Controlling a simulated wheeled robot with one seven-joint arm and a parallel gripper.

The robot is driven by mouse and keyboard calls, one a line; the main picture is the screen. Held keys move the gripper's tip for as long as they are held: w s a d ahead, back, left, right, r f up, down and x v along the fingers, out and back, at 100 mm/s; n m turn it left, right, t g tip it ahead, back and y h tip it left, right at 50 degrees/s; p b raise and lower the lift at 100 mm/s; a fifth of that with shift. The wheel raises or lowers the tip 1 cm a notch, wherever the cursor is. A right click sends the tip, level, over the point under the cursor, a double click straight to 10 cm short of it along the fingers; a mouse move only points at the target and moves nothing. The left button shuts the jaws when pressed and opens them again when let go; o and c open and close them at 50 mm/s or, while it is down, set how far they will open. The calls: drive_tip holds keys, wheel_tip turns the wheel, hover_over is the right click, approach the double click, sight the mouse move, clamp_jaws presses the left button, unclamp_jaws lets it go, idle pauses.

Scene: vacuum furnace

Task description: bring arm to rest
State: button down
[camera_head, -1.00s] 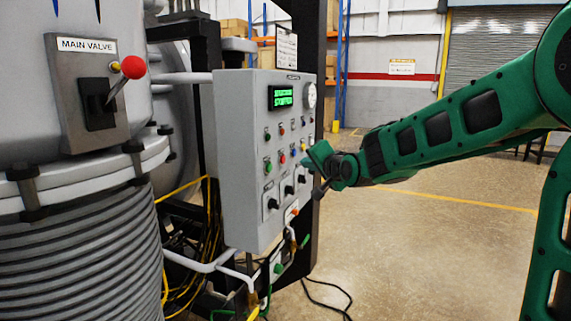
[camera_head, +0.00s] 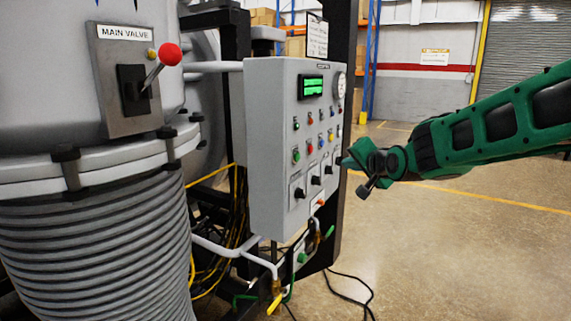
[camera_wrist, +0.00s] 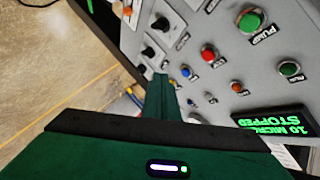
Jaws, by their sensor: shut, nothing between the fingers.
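My green arm reaches in from the right in the head view. My gripper (camera_head: 345,161) is at its end, in front of the right edge of the grey control panel (camera_head: 262,150). In the wrist view my gripper (camera_wrist: 160,88) shows as a narrow green shape with its fingers together and nothing held. The panel face (camera_wrist: 222,45) lies beyond it there, with knobs and coloured buttons. I cannot tell whether the fingertips touch the panel. The green display (camera_head: 312,86) is lit; in the wrist view it reads "STOPPED" (camera_wrist: 275,124).
The main valve lever with a red ball (camera_head: 170,54) is on the furnace at left. Yellow-handled pipework (camera_head: 275,300) and cables hang below the panel. A black cable (camera_head: 350,280) lies on the floor. Open floor (camera_head: 450,240) spreads to the right.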

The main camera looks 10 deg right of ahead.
drive_tip(key=s+d+f+n+g+h, duration=0.1)
drive_tip(key=s+d+f+g, duration=0.1)
drive_tip(key=s+d+f, duration=0.4)
drive_tip(key=s+d+f+g+h, duration=0.1)
drive_tip(key=s+d+g, duration=0.2)
drive_tip(key=s, duration=0.4)
drive_tip(key=s+d+f+n+g+h, duration=0.1)
drive_tip(key=s+d+f+g, duration=0.1)
drive_tip(key=s+d+f, duration=0.4)
drive_tip(key=s+f+g, duration=0.2)
drive_tip(key=s+g, duration=0.1)
drive_tip(key=s, duration=1)
drive_tip(key=s+f+g+y, duration=0.1)
drive_tip(key=s+g, duration=0.3)
drive_tip(key=s, duration=1)
drive_tip(key=shift+a+f+n, duration=0.15)
drive_tip(key=shift+f+n, duration=0.25)
drive_tip(key=shift+f, duration=0.3)
drive_tip(key=shift+w+f, duration=0.25)
drive_tip(key=shift+w, duration=0.4)
